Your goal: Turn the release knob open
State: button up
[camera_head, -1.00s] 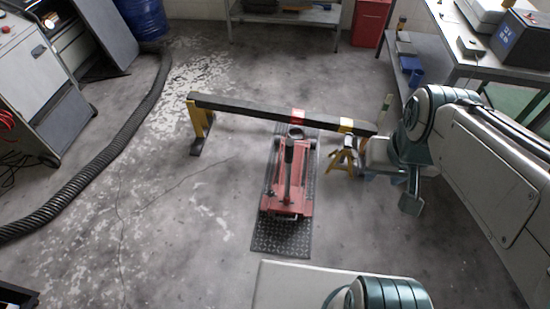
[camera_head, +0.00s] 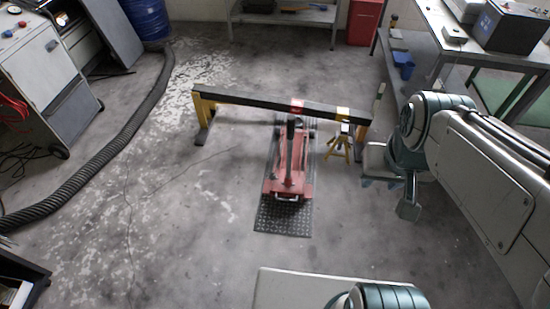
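A red floor jack (camera_head: 287,180) stands on a dark checker plate (camera_head: 284,220) in the middle of the floor, its dark handle (camera_head: 290,145) upright. Its front end is at or under a black beam (camera_head: 245,98) with red and yellow bands. The release knob cannot be made out at this size. My arm reaches in from the right. My gripper (camera_head: 380,182) seems to be the pale end piece with small blue-grey tips, right of the jack and clearly apart from it. Its opening is too small and partly hidden to judge.
Yellow stands (camera_head: 203,112) hold the beam, and a smaller yellow stand (camera_head: 338,145) is between jack and arm. A ribbed black hose (camera_head: 120,145) curves along the left. A workbench (camera_head: 465,50) is at the right. Floor left of the jack is clear.

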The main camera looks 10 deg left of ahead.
aim_at(273, 176)
jog(key=k, duration=0.7)
jog(key=u, duration=0.8)
jog(key=i, duration=0.8)
jog(key=u, duration=0.4)
jog(key=i, duration=0.8)
jog(key=z, duration=0.7)
jog(key=i, duration=0.55)
jog(key=z, duration=0.5)
